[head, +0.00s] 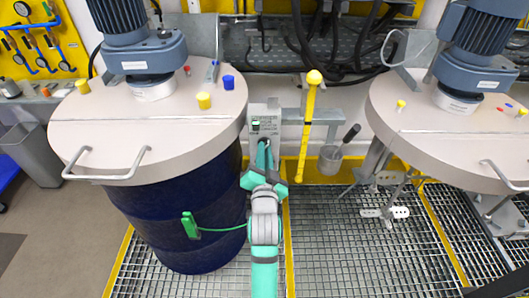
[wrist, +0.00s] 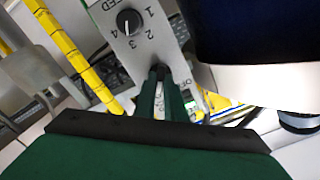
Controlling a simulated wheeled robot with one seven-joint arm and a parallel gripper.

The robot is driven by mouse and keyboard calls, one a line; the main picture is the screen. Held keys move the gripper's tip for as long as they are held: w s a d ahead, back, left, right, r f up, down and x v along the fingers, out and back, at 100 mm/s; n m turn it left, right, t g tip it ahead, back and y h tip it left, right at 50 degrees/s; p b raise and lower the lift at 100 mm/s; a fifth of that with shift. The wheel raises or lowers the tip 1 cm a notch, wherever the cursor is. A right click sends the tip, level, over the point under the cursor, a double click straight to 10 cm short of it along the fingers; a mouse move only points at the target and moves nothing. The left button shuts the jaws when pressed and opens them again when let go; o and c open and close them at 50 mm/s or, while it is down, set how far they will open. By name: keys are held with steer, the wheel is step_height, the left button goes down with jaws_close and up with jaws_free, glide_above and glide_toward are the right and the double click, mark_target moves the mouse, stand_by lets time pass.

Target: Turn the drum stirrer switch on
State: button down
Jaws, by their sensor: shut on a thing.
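The grey stirrer control box (head: 262,115) stands between the two drums, just right of the blue drum. In the wrist view its panel (wrist: 155,50) appears turned over, with a black speed knob (wrist: 129,22) marked with numbers. My gripper (head: 264,150) reaches the lower part of the box. In the wrist view its green fingers (wrist: 161,76) are close together on the panel beside partly covered lettering. They are shut on the drum stirrer switch, which is mostly hidden between and behind the fingertips, so its setting cannot be read.
The blue drum (head: 190,220) with its beige lid (head: 150,130) and motor stands close left of my arm. A yellow-and-black pole (head: 308,130) hangs right of the box, near a metal cup (head: 330,158). A second lid (head: 440,130) is at right. Grating floor (head: 340,250) lies below.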

steer(key=shift+m, duration=0.5)
steer(key=shift+d, duration=0.1)
steer(key=c, duration=1.8)
jaws_free()
steer(key=shift+s, duration=0.1)
steer(key=s, duration=1)
steer(key=shift+s, duration=0.35)
